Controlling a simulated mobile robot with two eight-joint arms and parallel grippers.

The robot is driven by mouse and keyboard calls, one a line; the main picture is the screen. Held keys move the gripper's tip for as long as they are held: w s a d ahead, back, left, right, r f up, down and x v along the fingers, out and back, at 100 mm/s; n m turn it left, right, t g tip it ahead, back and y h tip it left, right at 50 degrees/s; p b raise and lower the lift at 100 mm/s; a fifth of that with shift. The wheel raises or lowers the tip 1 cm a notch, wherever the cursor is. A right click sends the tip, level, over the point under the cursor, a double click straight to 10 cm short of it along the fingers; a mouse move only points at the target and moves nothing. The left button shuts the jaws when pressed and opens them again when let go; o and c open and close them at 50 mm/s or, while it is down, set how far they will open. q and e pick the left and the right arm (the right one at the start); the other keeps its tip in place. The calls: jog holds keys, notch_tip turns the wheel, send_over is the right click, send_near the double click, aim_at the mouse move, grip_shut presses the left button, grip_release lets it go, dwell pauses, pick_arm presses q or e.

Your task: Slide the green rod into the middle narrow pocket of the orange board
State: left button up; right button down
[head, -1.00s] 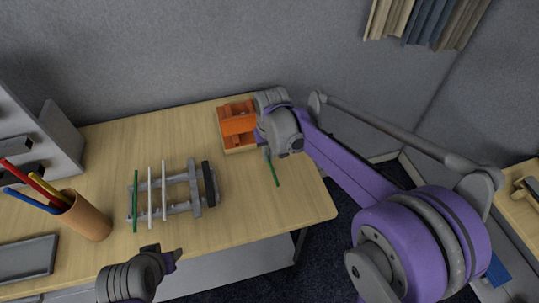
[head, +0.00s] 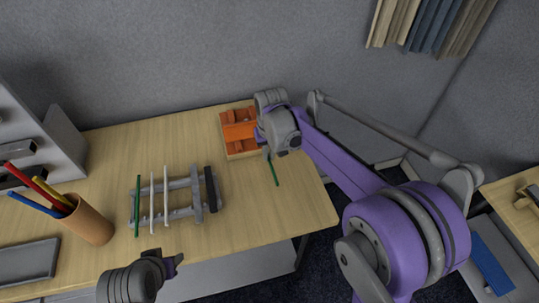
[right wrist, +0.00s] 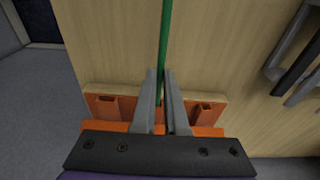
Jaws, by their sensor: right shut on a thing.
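The orange board (head: 240,131) stands at the back right of the table, partly hidden behind my right gripper; its orange blocks (right wrist: 207,112) show on both sides of the fingers in the right wrist view. My right gripper (right wrist: 163,76) is shut on a thin green rod (right wrist: 165,40), which also shows below the gripper in the head view (head: 273,171). The fingers and mount cover the middle of the board, so I cannot tell whether the rod touches a pocket. My left gripper (head: 166,259) is empty at the table's front edge; its jaw opening is unclear.
A grey rack (head: 198,190) holds another green rod (head: 137,205) and two white rods (head: 159,195). A pencil cup (head: 86,221) and a grey tray (head: 28,259) are at the left. Bare table lies between rack and board.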

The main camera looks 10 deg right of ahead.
jog(key=shift+w+p, duration=0.3)
jog(key=shift+w, duration=2.05)
jog(key=c, duration=0.9)
grip_release()
jog(key=shift+o, duration=0.2)
notch_tip(320, 180, up, 11)
jog(key=s, duration=0.1)
jog(key=shift+s, duration=0.2)
jog(key=shift+f, duration=0.1)
